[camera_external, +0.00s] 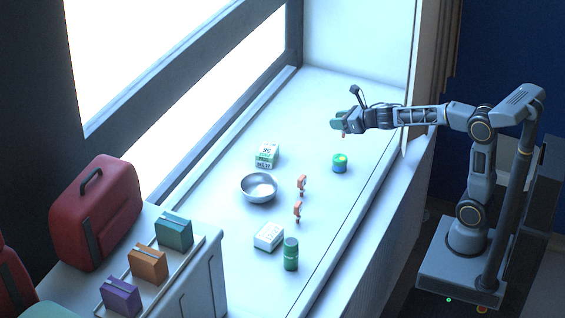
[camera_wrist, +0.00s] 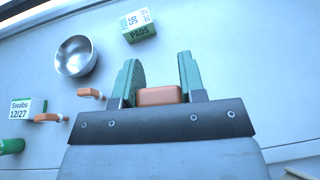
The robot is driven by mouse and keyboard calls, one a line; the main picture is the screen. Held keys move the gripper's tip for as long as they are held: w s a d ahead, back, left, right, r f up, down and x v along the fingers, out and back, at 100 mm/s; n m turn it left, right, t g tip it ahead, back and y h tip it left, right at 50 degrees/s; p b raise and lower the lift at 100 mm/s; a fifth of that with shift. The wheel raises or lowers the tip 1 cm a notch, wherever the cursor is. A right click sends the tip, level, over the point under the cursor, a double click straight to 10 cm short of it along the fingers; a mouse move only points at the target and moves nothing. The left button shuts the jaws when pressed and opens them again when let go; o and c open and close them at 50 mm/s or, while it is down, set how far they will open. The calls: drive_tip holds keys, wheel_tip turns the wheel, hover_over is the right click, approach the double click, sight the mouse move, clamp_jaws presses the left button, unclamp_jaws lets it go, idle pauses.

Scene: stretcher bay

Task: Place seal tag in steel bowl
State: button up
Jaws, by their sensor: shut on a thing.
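My gripper (camera_external: 338,122) is above the far right part of the white counter, with green fingers. In the wrist view, the fingers (camera_wrist: 158,75) are shut on an orange seal tag (camera_wrist: 160,96), seen as a rounded block; a bit of it shows below the fingers in the external view (camera_external: 344,134). The steel bowl (camera_external: 259,187) stands on the counter, left of and nearer the camera than my gripper. Its inside looks empty. In the wrist view the bowl (camera_wrist: 75,57) is at upper left, apart from the held tag.
A blue-green tin (camera_external: 339,163), a swabs box (camera_external: 268,237) and a green bottle (camera_external: 291,255) stand around. The window frame edges the counter's left.

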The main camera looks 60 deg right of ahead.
drive_tip(key=w+a+r+n+y+p, duration=0.3)
drive_tip(key=w+a+r+p, duration=0.25)
drive_tip(key=w+p, duration=0.2)
drive_tip(key=n+g+y+p, duration=0.2)
drive_tip(key=n+y+p, duration=0.3)
drive_tip(key=p, duration=0.6)
hover_over(253, 175)
drive_tip(key=s+d, duration=0.2)
drive_tip(key=s, duration=0.2)
drive_tip(key=f, duration=0.2)
drive_tip(key=w+a+f+n+g+y+p, duration=0.1)
drive_tip(key=a+f+n+g+y+p, duration=0.1)
drive_tip(key=a+f+p, duration=0.35)
drive_tip(key=shift+y, duration=0.3)
drive_tip(key=shift+a+f+b, duration=0.25)
drive_tip(key=shift+f+b, duration=0.6)
drive_tip(key=shift+f, duration=0.55)
drive_tip(key=shift+a+f+b, duration=0.3)
drive_tip(key=shift+f+b, duration=0.5)
drive_tip(key=shift+f, duration=0.6)
drive_tip(key=shift+a+f+b, duration=0.25)
drive_tip(key=shift+f+b, duration=0.6)
drive_tip(key=shift+f, duration=0.55)
drive_tip(key=o, duration=1)
